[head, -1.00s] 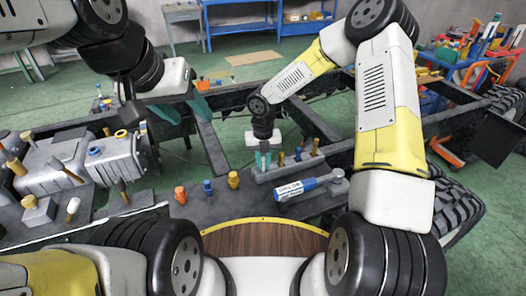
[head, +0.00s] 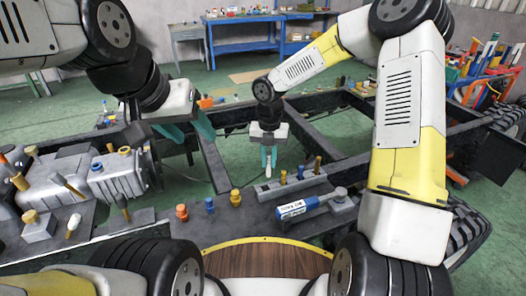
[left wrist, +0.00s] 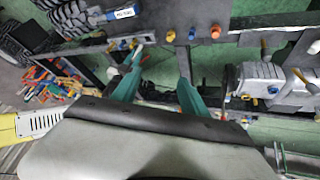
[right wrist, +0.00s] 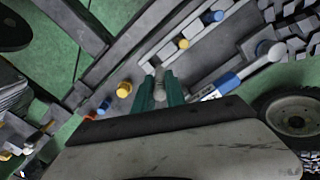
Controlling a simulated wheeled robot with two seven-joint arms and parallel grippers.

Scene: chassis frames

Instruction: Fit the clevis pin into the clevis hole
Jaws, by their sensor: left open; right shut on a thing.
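My right gripper (head: 269,157) is shut on a small pale pin, taken as the clevis pin (head: 268,170). The pin hangs below the fingertips beside the left end of a grey rack (head: 268,191); I cannot tell whether it touches the rack. In the right wrist view the pin (right wrist: 159,84) shows as a grey rounded piece between the green fingers of the gripper (right wrist: 161,88). My left gripper (head: 187,136) is open and empty, above the frame left of the rack; its spread fingers also show in the left wrist view (left wrist: 156,88). I cannot clearly pick out the clevis hole.
The rack holds blue and brass pins. A grey housing (head: 118,174) stands at left. Open gaps lie between frame rails.

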